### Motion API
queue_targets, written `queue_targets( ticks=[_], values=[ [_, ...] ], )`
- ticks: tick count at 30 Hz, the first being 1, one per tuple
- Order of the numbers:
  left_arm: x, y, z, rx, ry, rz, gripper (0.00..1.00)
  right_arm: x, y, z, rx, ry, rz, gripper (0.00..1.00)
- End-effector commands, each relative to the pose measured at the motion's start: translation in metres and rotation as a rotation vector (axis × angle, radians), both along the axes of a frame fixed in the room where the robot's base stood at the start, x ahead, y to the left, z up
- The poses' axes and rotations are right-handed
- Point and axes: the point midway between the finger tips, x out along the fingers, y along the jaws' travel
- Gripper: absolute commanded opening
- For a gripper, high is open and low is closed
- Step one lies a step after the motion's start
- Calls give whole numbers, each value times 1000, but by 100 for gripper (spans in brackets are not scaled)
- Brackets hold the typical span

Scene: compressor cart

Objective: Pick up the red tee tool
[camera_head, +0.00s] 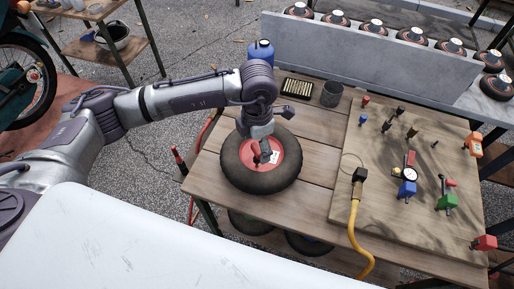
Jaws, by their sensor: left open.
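My left gripper (263,152) is open and points down over the red hub of a black tyred wheel (238,174) lying flat on the wooden table. A small bright red piece (254,146) shows beside the fingers at the hub; it may be the red tee tool, but the gripper partly hides it and I cannot tell its shape. I cannot tell whether the fingers touch it. My right gripper is not in view.
A wooden board (345,205) at right carries several small coloured fittings, a gauge (410,174) and a yellow hose (354,225). A blue bottle (261,50), a dark tray (297,88) and a grey cup (331,94) stand behind the wheel. A concrete barrier (360,55) is farther back.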

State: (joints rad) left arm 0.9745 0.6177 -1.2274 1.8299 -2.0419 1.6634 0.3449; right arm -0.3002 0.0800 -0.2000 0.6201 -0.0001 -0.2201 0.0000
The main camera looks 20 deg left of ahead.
Motion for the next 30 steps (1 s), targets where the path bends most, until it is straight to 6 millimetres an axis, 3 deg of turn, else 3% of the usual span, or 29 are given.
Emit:
queue_targets(
  ticks=[6,13,24,26,30],
  values=[
    [0,0,-23,-1,1,0,77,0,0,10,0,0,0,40],
    [1,0,-25,-1,-1,-1,77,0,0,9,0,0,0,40],
    [1,0,-25,-1,-1,-1,17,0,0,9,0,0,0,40],
    [1,0,-24,-1,-1,-1,11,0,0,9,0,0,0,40],
    [1,0,-24,-1,-1,-1,11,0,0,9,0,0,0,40]
  ],
)
